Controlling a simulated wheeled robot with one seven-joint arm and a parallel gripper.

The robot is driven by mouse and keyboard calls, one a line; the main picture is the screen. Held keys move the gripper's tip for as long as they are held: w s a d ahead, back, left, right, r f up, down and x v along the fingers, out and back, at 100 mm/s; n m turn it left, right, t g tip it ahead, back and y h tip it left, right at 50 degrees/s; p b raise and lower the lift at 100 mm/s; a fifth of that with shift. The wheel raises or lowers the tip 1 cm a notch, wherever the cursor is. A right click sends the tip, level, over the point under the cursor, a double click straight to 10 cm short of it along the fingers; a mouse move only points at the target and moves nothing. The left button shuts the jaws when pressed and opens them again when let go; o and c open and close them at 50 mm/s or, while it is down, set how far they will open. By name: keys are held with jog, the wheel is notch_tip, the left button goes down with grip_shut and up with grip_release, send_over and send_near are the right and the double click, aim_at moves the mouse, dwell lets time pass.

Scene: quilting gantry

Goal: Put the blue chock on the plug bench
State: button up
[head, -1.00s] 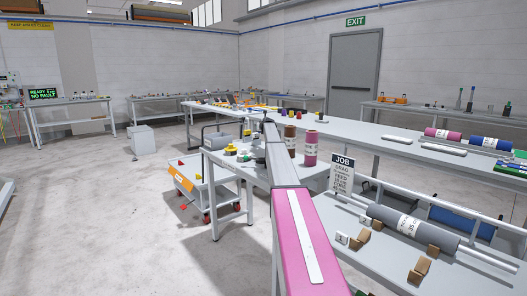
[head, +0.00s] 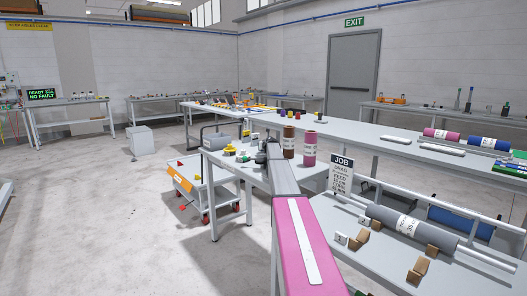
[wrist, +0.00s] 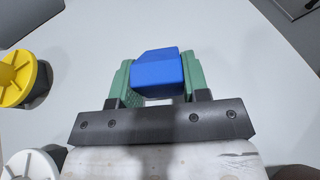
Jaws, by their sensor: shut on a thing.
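My gripper (wrist: 155,76) is shut on the blue chock (wrist: 158,68), which sits between its green fingers in the wrist view. Below them is a pale, flat bench top (wrist: 225,75); I cannot tell whether the chock touches it. In the head view my arm reaches to the near grey bench (head: 225,163), where several small yellow and dark things stand. No label shows which bench is the plug bench. The chock is not clear in the head view.
A yellow spool-like piece (wrist: 15,78) and a white one (wrist: 30,163) stand left of my gripper. A brown spool (head: 289,141) and a magenta spool (head: 309,149) stand right of my arm. A JOB sign (head: 341,172) is nearer, and a trolley (head: 185,185) stands left.

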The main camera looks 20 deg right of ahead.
jog(key=shift+f, duration=0.75)
jog(key=o, duration=1)
jog(key=shift+f, duration=0.1)
jog(key=shift+c, duration=0.2)
jog(key=v, duration=1.2)
jog(key=shift+d+r, duration=0.1)
jog(key=shift+r, duration=0.1)
